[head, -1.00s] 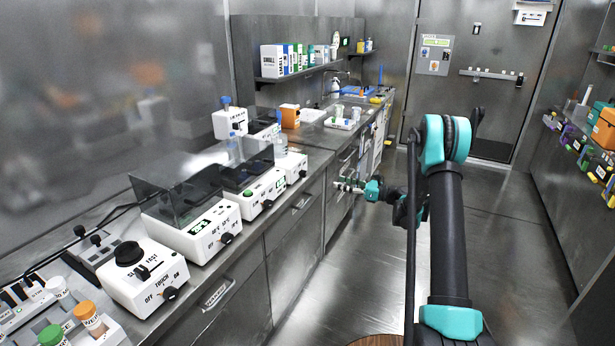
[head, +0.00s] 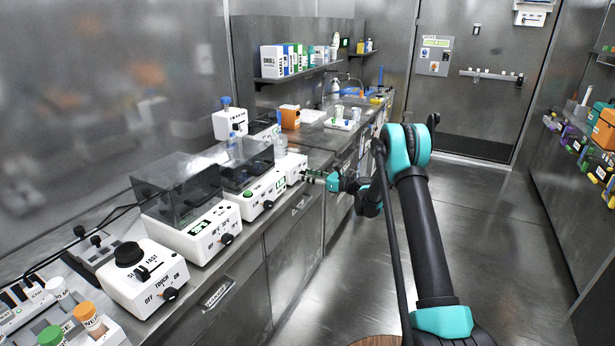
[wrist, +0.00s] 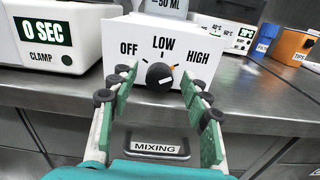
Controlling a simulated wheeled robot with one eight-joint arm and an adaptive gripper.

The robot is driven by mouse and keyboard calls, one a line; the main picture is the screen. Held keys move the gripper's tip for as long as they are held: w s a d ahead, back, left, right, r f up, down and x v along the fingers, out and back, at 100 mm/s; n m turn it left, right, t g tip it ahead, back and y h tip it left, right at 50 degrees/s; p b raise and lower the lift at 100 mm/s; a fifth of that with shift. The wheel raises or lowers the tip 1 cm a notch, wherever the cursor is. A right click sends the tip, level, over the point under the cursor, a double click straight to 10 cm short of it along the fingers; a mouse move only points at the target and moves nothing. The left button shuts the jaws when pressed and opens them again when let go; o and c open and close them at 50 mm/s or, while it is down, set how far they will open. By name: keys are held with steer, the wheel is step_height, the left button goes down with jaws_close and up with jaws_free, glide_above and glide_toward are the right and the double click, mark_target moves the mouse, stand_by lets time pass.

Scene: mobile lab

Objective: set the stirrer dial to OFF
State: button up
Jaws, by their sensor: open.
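The stirrer (wrist: 205,45) is a white box with a black dial (wrist: 160,76) on its front, in the wrist view. OFF is printed to the dial's left, LOW above it and HIGH to its right. The dial has a white line on its face and a small orange mark at its upper right edge; the exact setting is hard to tell. My gripper (wrist: 160,84) is open, with one finger on each side of the dial, apart from it as far as I can see. In the head view my gripper (head: 312,177) is close to the front of the stirrer (head: 291,166).
A bottle (wrist: 166,8) marked 50 ML stands on the stirrer. A white device (wrist: 50,45) reading 0 SEC stands to its left. The metal counter's front edge (wrist: 250,100) and a MIXING label (wrist: 155,146) lie below. The aisle floor (head: 360,270) is clear.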

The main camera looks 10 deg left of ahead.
steer(key=shift+a, duration=0.1)
steer(key=shift+c, duration=0.6)
jaws_close()
steer(key=shift+n, duration=0.4)
steer(key=n, duration=1.2)
steer(key=shift+s+f, duration=0.15)
steer(key=shift+n, duration=0.4)
